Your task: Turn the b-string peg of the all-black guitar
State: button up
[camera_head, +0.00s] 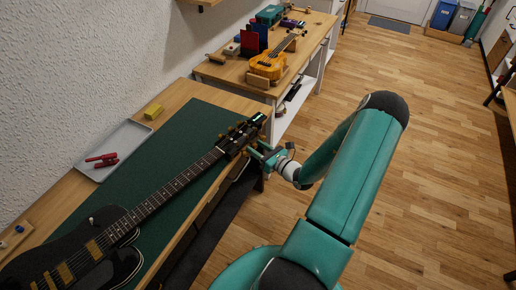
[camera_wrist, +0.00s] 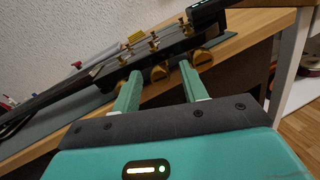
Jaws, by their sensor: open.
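The all-black guitar (camera_head: 105,225) lies on a dark green mat (camera_head: 192,116), its headstock (camera_head: 236,138) toward the far right. In the wrist view the headstock (camera_wrist: 178,47) carries gold posts and gold peg buttons along its near side. My gripper (camera_head: 257,148) is at the headstock's right side, over the table edge. In the wrist view my gripper (camera_wrist: 160,70) is open, with one gold peg button (camera_wrist: 159,73) showing between its fingertips. Another button (camera_wrist: 204,57) is just right of the right finger. The left finger partly hides a third. Contact cannot be told, nor which peg is the b-string's.
A clip-on device (camera_wrist: 203,13) with a green light sits at the headstock's end. A grey tray (camera_head: 122,140) with a red tool (camera_head: 102,160) and a yellow block (camera_head: 153,111) lie behind the guitar. Floor to the right is clear.

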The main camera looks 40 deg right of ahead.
jog(key=shift+c, duration=0.4)
grip_shut()
jog(key=shift+n, duration=0.5)
jog(key=n, duration=0.5)
jog(key=shift+n, duration=0.3)
jog(key=n, duration=0.5)
